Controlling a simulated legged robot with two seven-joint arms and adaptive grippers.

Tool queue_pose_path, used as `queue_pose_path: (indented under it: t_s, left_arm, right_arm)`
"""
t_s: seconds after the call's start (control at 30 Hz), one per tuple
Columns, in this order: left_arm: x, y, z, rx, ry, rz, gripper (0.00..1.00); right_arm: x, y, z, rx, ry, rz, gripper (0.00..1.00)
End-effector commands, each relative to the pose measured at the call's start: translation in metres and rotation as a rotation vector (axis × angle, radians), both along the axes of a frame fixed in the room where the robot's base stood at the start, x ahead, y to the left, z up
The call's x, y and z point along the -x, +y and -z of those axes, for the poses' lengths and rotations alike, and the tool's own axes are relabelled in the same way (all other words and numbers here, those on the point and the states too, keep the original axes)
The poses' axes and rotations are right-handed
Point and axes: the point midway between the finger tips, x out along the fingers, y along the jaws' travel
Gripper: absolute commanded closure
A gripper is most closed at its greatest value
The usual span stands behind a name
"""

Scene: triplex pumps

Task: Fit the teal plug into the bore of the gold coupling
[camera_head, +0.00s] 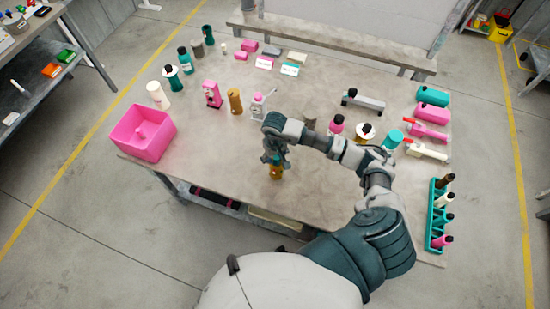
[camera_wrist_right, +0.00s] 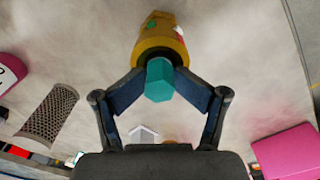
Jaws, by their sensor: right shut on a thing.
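My right gripper (camera_head: 275,157) points down over the near middle of the table, shut on the teal plug. In the right wrist view, the plug's teal hexagonal end (camera_wrist_right: 159,80) sits between the two fingertips. The gold coupling (camera_head: 276,173) stands directly below the gripper, and its gold side (camera_wrist_right: 158,36) shows just beyond the plug in the wrist view. A dark ring at the coupling's mouth shows behind the plug. The plug overlaps this mouth; I cannot tell whether or how deep it is in the bore. My left gripper is not in view.
A pink bin (camera_head: 158,153) stands at the table's left edge. A teal rack (camera_head: 434,215) with several bottles is at the right. Bottles and a grey mesh cylinder (camera_head: 309,121) stand beyond my arm. The table (camera_head: 215,160) is clear left of the coupling.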

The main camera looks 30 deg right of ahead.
Motion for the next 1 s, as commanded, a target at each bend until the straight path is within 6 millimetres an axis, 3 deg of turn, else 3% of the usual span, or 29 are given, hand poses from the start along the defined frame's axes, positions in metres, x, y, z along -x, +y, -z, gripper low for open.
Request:
queue_pose_path:
  t_s: [0.2, 0.37, 0.8, 1.0]
  left_arm:
    - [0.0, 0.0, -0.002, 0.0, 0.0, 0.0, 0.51]
    - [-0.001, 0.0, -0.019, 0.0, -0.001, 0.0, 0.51]
    - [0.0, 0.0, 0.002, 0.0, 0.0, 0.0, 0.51]
    - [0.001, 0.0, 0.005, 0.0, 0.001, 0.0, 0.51]
  right_arm:
    - [0.001, 0.001, 0.0, -0.003, 0.003, -0.002, 0.51]
    - [0.001, 0.001, -0.014, -0.004, 0.002, -0.002, 0.51]
    - [-0.001, 0.001, -0.11, -0.001, -0.006, -0.002, 0.51]
    - [-0.001, 0.001, -0.13, -0.002, -0.003, -0.001, 0.51]
